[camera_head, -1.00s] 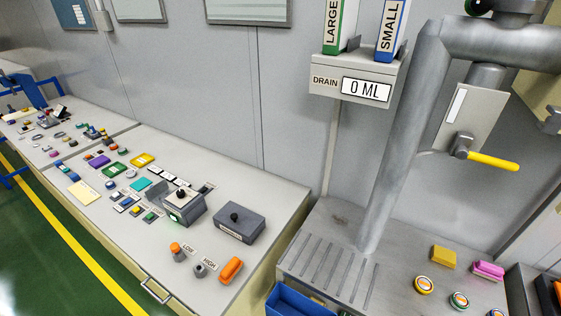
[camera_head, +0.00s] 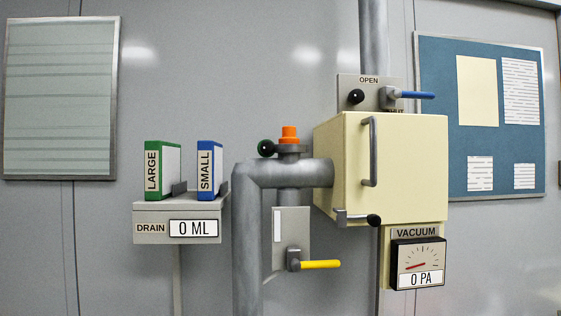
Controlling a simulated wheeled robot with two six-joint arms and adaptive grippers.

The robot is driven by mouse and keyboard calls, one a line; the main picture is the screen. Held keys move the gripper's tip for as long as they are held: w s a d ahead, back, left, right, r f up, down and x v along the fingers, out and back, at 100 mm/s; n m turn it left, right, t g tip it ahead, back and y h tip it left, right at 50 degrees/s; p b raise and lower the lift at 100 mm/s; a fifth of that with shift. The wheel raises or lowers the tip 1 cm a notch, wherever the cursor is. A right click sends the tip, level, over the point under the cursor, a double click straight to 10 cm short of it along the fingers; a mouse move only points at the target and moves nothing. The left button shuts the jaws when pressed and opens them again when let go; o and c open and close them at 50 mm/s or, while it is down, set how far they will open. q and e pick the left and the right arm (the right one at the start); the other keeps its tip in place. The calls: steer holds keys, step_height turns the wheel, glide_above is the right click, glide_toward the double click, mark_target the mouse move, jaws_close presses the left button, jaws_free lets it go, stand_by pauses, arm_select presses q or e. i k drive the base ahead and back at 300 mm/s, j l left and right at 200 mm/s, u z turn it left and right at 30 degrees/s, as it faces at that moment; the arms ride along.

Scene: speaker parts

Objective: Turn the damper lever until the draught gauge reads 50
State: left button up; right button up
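A gauge labelled VACUUM (camera_head: 417,264) hangs at the lower right of the cream box, with a red needle and a display reading 0 PA. I see no label saying damper or draught. A blue-handled lever (camera_head: 410,95) points right on a grey plate marked OPEN (camera_head: 369,81) above the box; a second word near its pivot is partly covered. A black knob (camera_head: 356,96) is on the same plate. A yellow-handled lever (camera_head: 320,264) points right on the pipe's lower plate. Neither of my grippers is in view.
The cream box (camera_head: 400,170) has a vertical handle and a black-knobbed latch (camera_head: 373,220). A grey pipe (camera_head: 247,240) with an orange cap (camera_head: 289,134) joins its left side. A drain shelf (camera_head: 150,215) reading 0 ML holds green and blue binders. A blue notice board (camera_head: 440,150) hangs right.

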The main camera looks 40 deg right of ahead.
mark_target(395, 94)
steer(key=z, duration=2)
